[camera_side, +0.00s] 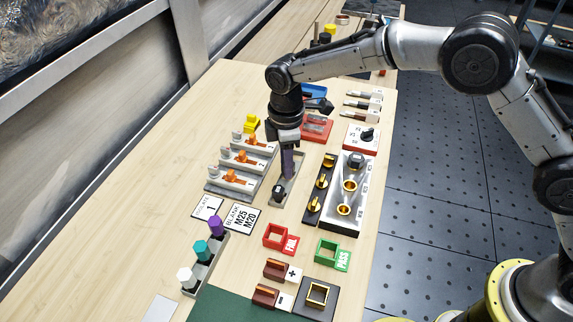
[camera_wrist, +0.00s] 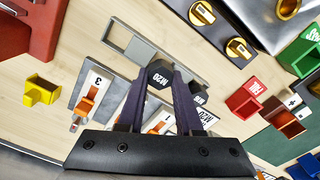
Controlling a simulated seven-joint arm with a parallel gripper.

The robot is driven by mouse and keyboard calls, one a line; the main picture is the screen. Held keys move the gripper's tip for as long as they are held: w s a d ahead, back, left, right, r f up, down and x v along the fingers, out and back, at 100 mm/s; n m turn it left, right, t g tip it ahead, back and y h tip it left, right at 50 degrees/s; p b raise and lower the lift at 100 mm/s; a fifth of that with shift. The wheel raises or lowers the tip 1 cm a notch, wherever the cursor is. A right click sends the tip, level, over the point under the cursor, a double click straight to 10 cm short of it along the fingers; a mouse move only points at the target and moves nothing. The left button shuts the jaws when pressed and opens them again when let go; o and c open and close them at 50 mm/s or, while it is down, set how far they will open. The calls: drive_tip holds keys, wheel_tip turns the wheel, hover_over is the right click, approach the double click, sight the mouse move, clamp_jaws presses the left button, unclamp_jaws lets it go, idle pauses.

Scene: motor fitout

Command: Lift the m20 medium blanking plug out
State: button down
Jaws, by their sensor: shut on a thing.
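My gripper (camera_side: 288,176) points down over a narrow grey tray (camera_side: 294,192). Its dark fingers are shut on a black plug marked M20 (camera_wrist: 160,74), seen between the fingertips in the wrist view. The tray also shows in the wrist view (camera_wrist: 176,53), with an empty square opening at one end. Another black plug (camera_side: 278,191) stands at the tray's near end; in the wrist view it (camera_wrist: 200,98) is partly hidden by a finger. Whether the held plug is still seated or raised a little, I cannot tell.
Orange-handled isolators (camera_side: 238,160) stand left of the tray. A dark strip with yellow knobs (camera_side: 322,181) and a grey housing (camera_side: 345,194) stand to the right. Cards (camera_side: 241,217) lie in front. Red (camera_side: 276,235) and green (camera_side: 328,249) bins stand nearer; bare wood lies far left.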

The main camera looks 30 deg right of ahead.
drive_tip(key=s+d+r, duration=0.6)
drive_tip(key=s+r, duration=0.6)
drive_tip(key=shift+s+d, duration=0.15)
drive_tip(key=shift+d, duration=0.25)
